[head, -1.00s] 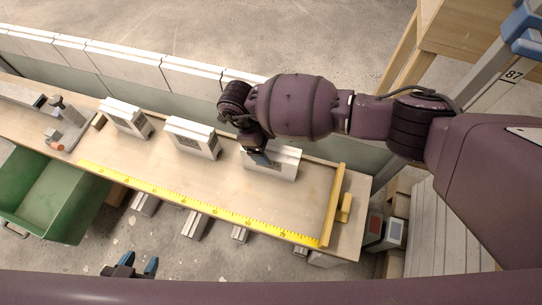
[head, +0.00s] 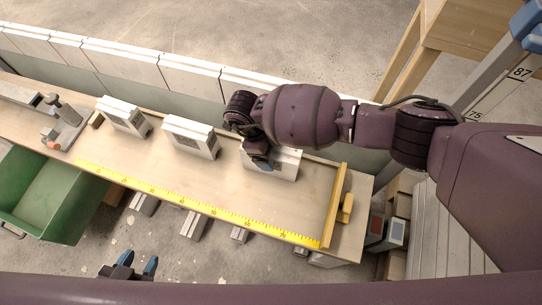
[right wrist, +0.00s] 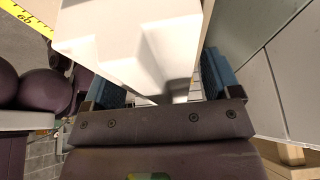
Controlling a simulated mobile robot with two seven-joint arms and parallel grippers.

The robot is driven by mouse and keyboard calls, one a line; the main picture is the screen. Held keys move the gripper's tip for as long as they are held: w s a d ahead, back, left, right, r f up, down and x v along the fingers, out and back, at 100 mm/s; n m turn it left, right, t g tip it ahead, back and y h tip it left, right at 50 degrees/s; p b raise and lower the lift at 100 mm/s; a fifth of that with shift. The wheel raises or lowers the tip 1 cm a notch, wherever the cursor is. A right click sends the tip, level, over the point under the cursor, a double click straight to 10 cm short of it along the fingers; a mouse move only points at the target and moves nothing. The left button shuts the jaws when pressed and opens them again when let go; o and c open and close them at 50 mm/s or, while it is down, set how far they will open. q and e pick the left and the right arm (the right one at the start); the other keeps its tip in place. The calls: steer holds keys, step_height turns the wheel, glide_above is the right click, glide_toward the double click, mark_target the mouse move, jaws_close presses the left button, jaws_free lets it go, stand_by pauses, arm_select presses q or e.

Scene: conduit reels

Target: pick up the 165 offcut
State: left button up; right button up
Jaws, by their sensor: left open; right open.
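Three white trunking-like pieces lie in a row on the wooden bench: a left one (head: 124,116), a middle one (head: 191,137) and a right one (head: 284,163). No 165 marking is readable, so I cannot tell by label which is that offcut. My right gripper (head: 259,163) is open at the right piece and hides part of it. In the right wrist view that white piece (right wrist: 135,45) lies between the blue fingers of my right gripper (right wrist: 162,84); contact cannot be told. My left gripper (head: 137,267) is open and empty over the floor, in front of the bench.
A yellow measuring tape (head: 190,203) runs along the bench's front edge to a yellow stop (head: 334,207). A green bin (head: 48,190) hangs at the left front. A grey tool (head: 64,125) stands at the bench's left. A low white-topped wall (head: 120,57) runs behind.

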steer(key=shift+c, duration=0.5)
jaws_close()
